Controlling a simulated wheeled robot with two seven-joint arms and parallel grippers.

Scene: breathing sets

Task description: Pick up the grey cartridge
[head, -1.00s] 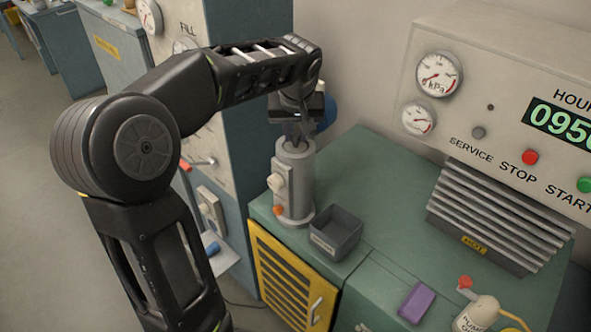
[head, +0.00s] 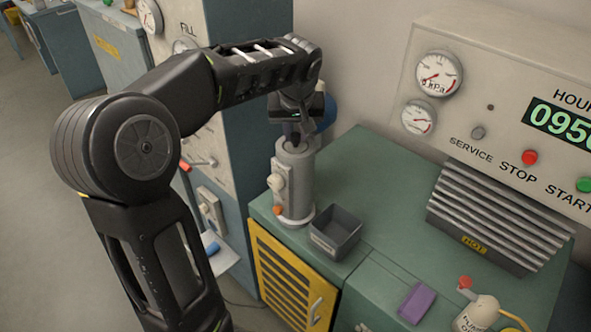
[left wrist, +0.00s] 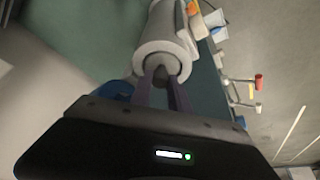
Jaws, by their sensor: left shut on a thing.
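A pale grey upright cylinder housing (head: 295,185) stands at the back left of the green bench, with an open round top. My left gripper (head: 293,138) points straight down at this top. In the left wrist view the gripper (left wrist: 163,88) has its two fingers at the round mouth of the housing (left wrist: 170,40). They are shut on a dark grey piece (left wrist: 160,76) in the mouth, which looks like the top of the grey cartridge. The rest of that piece is hidden inside the housing. My right gripper is not in view.
An empty dark grey open box (head: 335,233) sits just right of the housing. A purple block (head: 417,303) lies nearer the front. A ribbed metal block marked HOT (head: 500,215) stands at the right. The green bench top (head: 375,180) is clear between them.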

